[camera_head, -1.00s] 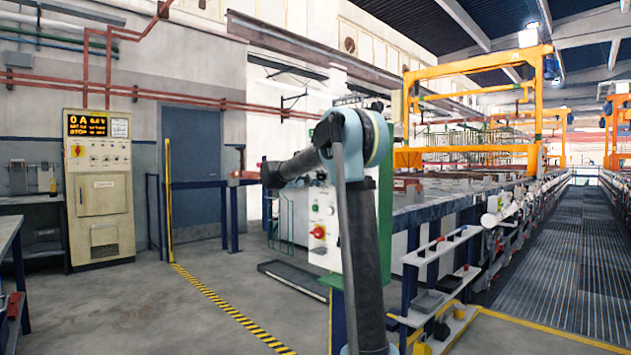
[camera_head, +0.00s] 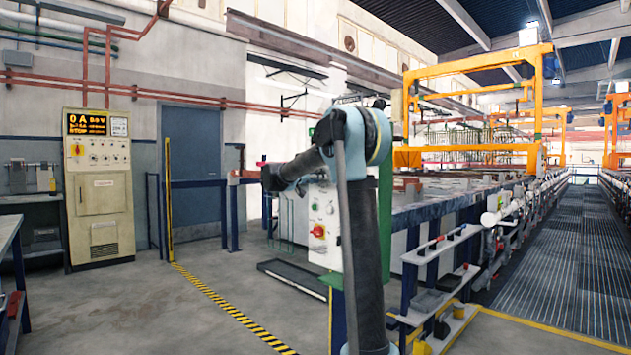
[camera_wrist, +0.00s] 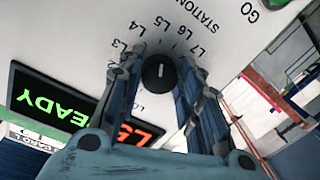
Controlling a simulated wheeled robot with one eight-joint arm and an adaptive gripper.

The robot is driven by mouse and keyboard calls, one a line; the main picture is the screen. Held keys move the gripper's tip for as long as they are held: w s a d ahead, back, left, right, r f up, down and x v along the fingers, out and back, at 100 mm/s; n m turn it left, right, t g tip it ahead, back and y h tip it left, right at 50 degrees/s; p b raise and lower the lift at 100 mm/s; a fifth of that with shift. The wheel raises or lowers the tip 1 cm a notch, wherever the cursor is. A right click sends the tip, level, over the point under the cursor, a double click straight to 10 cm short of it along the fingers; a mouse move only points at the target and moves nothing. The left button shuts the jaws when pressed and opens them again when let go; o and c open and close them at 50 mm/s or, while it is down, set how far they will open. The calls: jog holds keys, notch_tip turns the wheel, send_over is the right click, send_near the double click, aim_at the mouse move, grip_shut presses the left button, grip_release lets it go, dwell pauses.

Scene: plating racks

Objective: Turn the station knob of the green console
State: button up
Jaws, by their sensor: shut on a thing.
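The station knob (camera_wrist: 158,73) is round and black with a pale pointer mark. It sits on a white panel (camera_wrist: 85,25) in the wrist view, ringed by labels such as L4, L5, L6 and L7. The pointer faces roughly toward L5. My gripper (camera_wrist: 165,62) is shut on the knob, one finger on each side. A display (camera_wrist: 75,105) shows green letters reading partly "READY" and red characters like "L5", partly covered by a finger. In the head view, a white-faced console with green sides (camera_head: 322,235) stands behind my arm; my fingers are not distinguishable there.
In the head view, a cream cabinet (camera_head: 100,195) stands at left, and a rail with shelves (camera_head: 440,245) lies right of my arm. Open floor with a striped line (camera_head: 235,315) lies left.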

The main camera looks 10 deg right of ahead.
jog(key=shift+m, duration=0.3)
dwell(0.4)
jog(key=o, duration=1.1)
jog(key=shift+c, duration=0.2)
jog(key=v, duration=1.1)
jog(key=shift+s+a, duration=0.25)
jog(key=shift+a, duration=0.1)
jog(key=shift+f, duration=0.15)
